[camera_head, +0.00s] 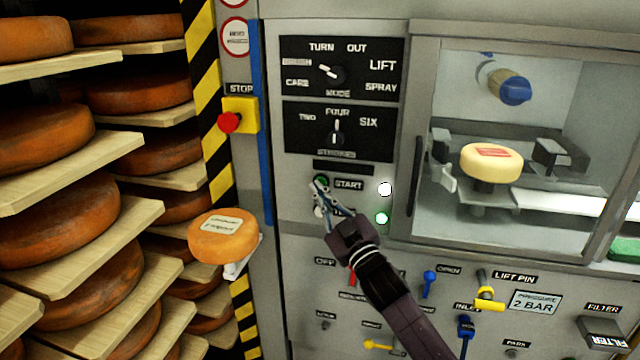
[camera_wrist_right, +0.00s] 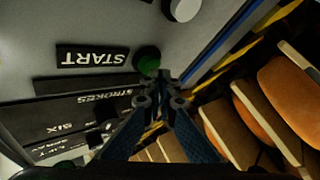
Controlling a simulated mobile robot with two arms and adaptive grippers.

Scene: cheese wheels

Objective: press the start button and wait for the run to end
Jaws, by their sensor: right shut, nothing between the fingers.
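The green start button (camera_head: 321,181) is on the grey machine panel, left of the START label (camera_head: 349,184). It also shows in the right wrist view (camera_wrist_right: 148,60), just beyond my fingertips. My right gripper (camera_head: 319,192) is shut and empty, with its tips at the button's lower edge. I cannot tell whether they touch it. A white button (camera_wrist_right: 183,9) sits below the green one, partly hidden by the gripper in the head view. A white lamp (camera_head: 385,189) and a green lamp (camera_head: 382,218) are right of the buttons. My left gripper is out of view.
A pale cheese wheel (camera_head: 491,162) sits inside the windowed chamber. An orange wheel (camera_head: 222,236) rests on a support at the panel's left. A red stop button (camera_head: 229,123) is upper left. Wooden shelves (camera_head: 95,158) with several wheels fill the left. Small levers project below.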

